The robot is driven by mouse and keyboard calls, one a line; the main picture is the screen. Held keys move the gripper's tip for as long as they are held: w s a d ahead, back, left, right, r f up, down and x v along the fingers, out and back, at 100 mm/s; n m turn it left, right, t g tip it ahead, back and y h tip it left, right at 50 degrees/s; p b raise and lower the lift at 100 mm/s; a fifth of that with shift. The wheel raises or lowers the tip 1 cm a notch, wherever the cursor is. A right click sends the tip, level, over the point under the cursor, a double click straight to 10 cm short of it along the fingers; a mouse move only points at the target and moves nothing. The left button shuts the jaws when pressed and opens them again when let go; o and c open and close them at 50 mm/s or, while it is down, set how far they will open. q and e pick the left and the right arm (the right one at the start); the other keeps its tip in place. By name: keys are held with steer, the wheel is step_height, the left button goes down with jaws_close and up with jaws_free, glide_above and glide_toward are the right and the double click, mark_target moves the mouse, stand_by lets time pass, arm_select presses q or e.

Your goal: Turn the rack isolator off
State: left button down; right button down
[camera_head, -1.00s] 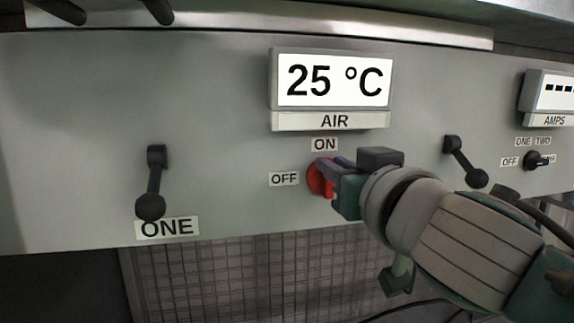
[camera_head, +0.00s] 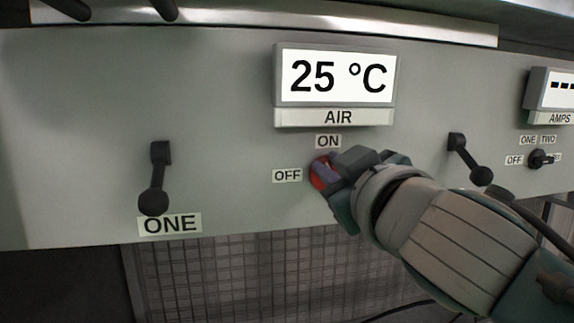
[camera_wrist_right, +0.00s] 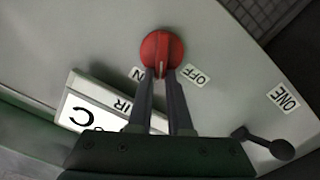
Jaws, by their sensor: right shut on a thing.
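The rack isolator is a red round knob (camera_head: 318,178) on the grey panel, below the AIR display. The ON label (camera_head: 328,141) is above it and the OFF label (camera_head: 287,175) is to its left. My right gripper (camera_head: 325,170) is shut on the knob's raised grip and hides much of it in the head view. In the right wrist view both fingers (camera_wrist_right: 161,76) meet the red knob (camera_wrist_right: 160,46). There the knob's pale line points down between the ON and OFF labels. My left gripper is not in view.
A black lever (camera_head: 156,180) above the ONE label stands to the left; another black lever (camera_head: 469,160) is right of my gripper. Farther right is a small black selector (camera_head: 537,159) below the AMPS display (camera_head: 552,95). The panel between the left lever and the knob is clear.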

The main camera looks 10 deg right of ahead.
steer(key=n, duration=0.3)
steer(key=a+f+n, duration=0.1)
steer(key=n, duration=0.6)
steer(key=shift+a+f, duration=0.15)
steer(key=shift+f, duration=0.2)
steer(key=shift+f+n, duration=0.15)
steer(key=shift+n, duration=0.75)
steer(key=c, duration=0.8)
jaws_free()
steer(key=shift+c, duration=0.2)
steer(key=shift+f, duration=0.1)
